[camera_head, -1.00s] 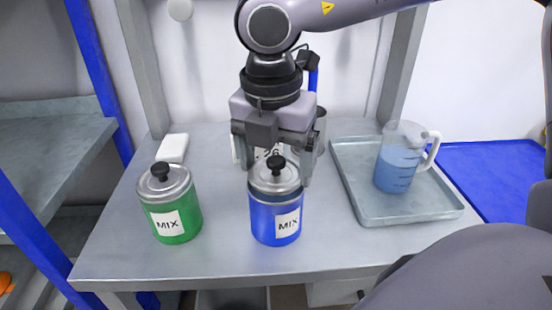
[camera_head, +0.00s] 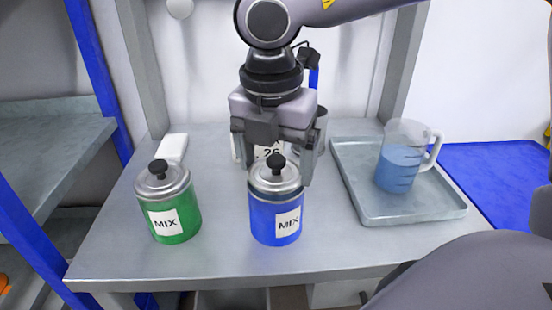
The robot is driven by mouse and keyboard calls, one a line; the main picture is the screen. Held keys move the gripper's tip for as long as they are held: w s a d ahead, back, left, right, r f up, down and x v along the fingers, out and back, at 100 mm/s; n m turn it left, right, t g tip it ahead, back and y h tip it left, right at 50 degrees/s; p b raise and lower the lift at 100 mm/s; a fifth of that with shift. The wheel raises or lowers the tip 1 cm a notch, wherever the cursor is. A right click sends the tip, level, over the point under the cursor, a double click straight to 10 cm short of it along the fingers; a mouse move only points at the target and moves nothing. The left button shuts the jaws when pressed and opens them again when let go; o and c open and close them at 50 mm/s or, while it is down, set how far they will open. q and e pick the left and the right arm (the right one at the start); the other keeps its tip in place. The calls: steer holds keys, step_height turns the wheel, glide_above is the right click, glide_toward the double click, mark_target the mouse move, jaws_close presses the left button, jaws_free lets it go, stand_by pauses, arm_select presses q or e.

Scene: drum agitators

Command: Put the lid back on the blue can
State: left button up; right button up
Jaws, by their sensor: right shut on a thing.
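The blue can (camera_head: 268,222) with a MIX label stands upright at the front middle of the table. Its silver lid (camera_head: 262,179) with a black knob (camera_head: 276,162) is directly over the can's mouth, roughly level. A grey band shows between lid and blue wall; I cannot tell whether the lid is fully seated. My left gripper is not in view.
A green can (camera_head: 178,216) with its lid on stands to the left. A grey tray (camera_head: 392,214) at right holds a jug of blue liquid (camera_head: 400,166). A white block (camera_head: 173,148) lies at the back left. A partly hidden, labelled container stands behind my gripper.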

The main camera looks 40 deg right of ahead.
steer(key=shift+b, duration=0.5)
stand_by(0.5)
stand_by(0.3)
steer(key=o, duration=0.8)
steer(key=shift+r+p, duration=1.75)
steer(key=shift+r, duration=1.75)
jaws_close()
